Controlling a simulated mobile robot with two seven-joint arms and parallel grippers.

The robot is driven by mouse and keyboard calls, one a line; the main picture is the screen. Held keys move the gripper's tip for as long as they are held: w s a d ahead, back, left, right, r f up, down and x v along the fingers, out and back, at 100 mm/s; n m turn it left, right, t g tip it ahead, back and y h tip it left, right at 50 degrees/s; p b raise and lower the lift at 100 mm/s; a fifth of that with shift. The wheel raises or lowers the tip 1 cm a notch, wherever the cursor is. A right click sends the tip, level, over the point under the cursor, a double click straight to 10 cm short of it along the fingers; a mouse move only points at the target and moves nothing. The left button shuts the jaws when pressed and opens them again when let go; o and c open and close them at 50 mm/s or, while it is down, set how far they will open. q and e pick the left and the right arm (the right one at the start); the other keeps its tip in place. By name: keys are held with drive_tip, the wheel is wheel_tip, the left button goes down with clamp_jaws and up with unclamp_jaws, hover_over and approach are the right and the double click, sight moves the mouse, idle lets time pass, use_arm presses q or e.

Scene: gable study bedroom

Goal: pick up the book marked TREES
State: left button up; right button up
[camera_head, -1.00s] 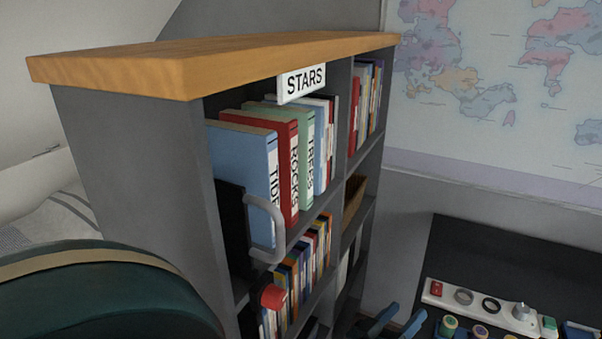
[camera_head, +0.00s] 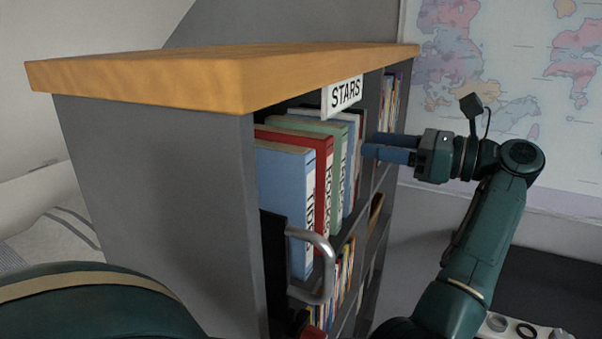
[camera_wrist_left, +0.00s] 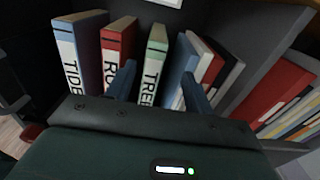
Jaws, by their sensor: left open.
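The green TREES book (camera_head: 338,152) stands upright on the upper shelf, between the red ROCKS book (camera_head: 322,195) and a light blue book (camera_head: 350,190). In the left wrist view, the TREES book (camera_wrist_left: 153,85) shows its spine with a white label, partly cut off below by my gripper. My left gripper (camera_head: 370,147) is open and empty at the shelf front. In the wrist view its fingers (camera_wrist_left: 157,70) point at the row, one near the gap between ROCKS and TREES, the other in front of the light blue book. Whether they touch any book is unclear.
The blue TIDES book (camera_head: 285,195) stands at the near end, by a grey handle (camera_head: 325,275). A STARS sign (camera_head: 345,93) hangs above the row from the wooden top (camera_head: 150,80). A shelf divider stands right of the books. A dark desk (camera_head: 540,285) is at lower right.

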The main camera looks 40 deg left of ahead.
sight(346, 139)
use_arm(q)
drive_tip(key=p+x, duration=0.1)
drive_tip(key=x, duration=0.5)
drive_tip(key=shift+a+p, duration=0.2)
drive_tip(key=shift+p, duration=0.15)
drive_tip(key=p+x, duration=0.1)
drive_tip(key=x, duration=0.1)
drive_tip(key=p+x, duration=0.1)
drive_tip(key=x, duration=0.2)
drive_tip(key=shift+s+f+p, duration=0.15)
drive_tip(key=shift+s+p, duration=0.15)
drive_tip(key=shift+s, duration=0.1)
use_arm(e)
drive_tip(key=shift+s+d+r+m+g+h, duration=0.15)
drive_tip(key=shift+s+d+m+g+h, duration=0.05)
drive_tip(key=shift+d, duration=0.25)
drive_tip(key=shift+s+d+r+m+g+h, duration=0.15)
drive_tip(key=shift+s+d+m+g+h, duration=0.05)
drive_tip(key=shift+d, duration=0.2)
use_arm(q)
drive_tip(key=shift+c, duration=0.4)
drive_tip(key=c, duration=0.6)
clamp_jaws()
use_arm(e)
drive_tip(key=shift+w+r, duration=0.15)
